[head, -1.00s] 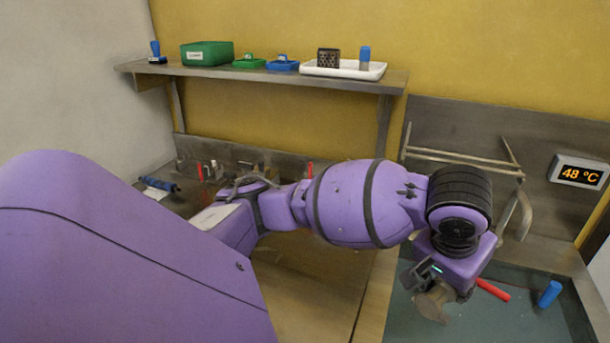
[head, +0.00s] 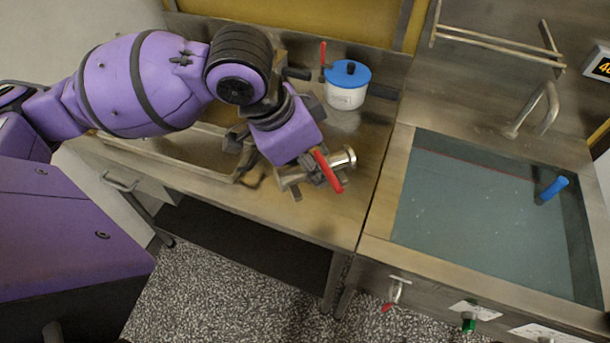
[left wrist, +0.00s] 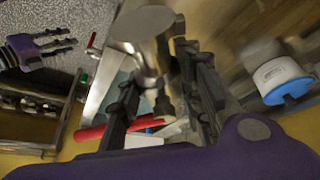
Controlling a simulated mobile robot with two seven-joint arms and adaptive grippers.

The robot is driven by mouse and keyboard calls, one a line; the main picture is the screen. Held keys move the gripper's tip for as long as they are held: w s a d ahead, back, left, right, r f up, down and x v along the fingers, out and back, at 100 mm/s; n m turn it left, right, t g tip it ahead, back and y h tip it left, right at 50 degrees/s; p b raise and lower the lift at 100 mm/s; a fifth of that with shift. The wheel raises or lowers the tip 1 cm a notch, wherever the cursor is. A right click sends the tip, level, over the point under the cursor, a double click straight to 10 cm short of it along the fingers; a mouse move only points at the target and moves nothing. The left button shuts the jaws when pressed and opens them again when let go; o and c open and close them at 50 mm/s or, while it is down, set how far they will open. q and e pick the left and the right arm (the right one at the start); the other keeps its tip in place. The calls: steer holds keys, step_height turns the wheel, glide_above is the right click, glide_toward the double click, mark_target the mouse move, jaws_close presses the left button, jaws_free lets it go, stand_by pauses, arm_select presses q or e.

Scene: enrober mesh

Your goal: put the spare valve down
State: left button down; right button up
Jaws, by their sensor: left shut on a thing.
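The spare valve is a steel fitting (head: 346,159) with a red lever handle (head: 328,171). My left gripper (head: 300,172) is shut on it, over the right part of the steel worktop (head: 345,212). In the left wrist view the steel body (left wrist: 146,25) and red handle (left wrist: 92,133) show at the fingers (left wrist: 165,90). The fingers partly hide the valve. I cannot tell whether it touches the worktop. In the left wrist view my right gripper (left wrist: 60,44) is at the upper left, fingers apart and empty, away from the valve.
A white pot with a blue lid (head: 347,90) stands behind the valve on the worktop. To the right is a liquid-filled basin (head: 465,215) with a blue-handled thing (head: 552,189) and a bent tap (head: 540,108). A rimmed recess (head: 180,150) lies left of my gripper.

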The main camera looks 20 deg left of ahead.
arm_select(q)
steer(key=s+d+m+g, duration=0.1)
steer(key=s+d+m, duration=0.1)
steer(key=s+m, duration=0.25)
steer(key=shift+h, duration=0.4)
steer(key=w+a+f, duration=0.1)
steer(key=w+f, duration=0.2)
steer(key=w, duration=0.1)
steer(key=w+a+f, duration=0.2)
steer(key=w, duration=0.1)
steer(key=w+a+f+b, duration=0.1)
steer(key=w+f, duration=0.2)
steer(key=w, duration=0.1)
steer(key=shift+w+a+f, duration=0.2)
steer(key=shift+w+f, duration=0.1)
steer(key=shift+f, duration=0.05)
steer(key=shift+w+f, duration=0.1)
steer(key=shift+f, duration=0.05)
steer(key=f, duration=0.3)
steer(key=shift+w+a+f, duration=0.1)
steer(key=shift+w, duration=0.15)
steer(key=shift+f, duration=0.2)
arm_select(e)
steer(key=shift+s+d+f, duration=0.3)
steer(key=shift+s+f, duration=0.1)
steer(key=shift+f, duration=0.3)
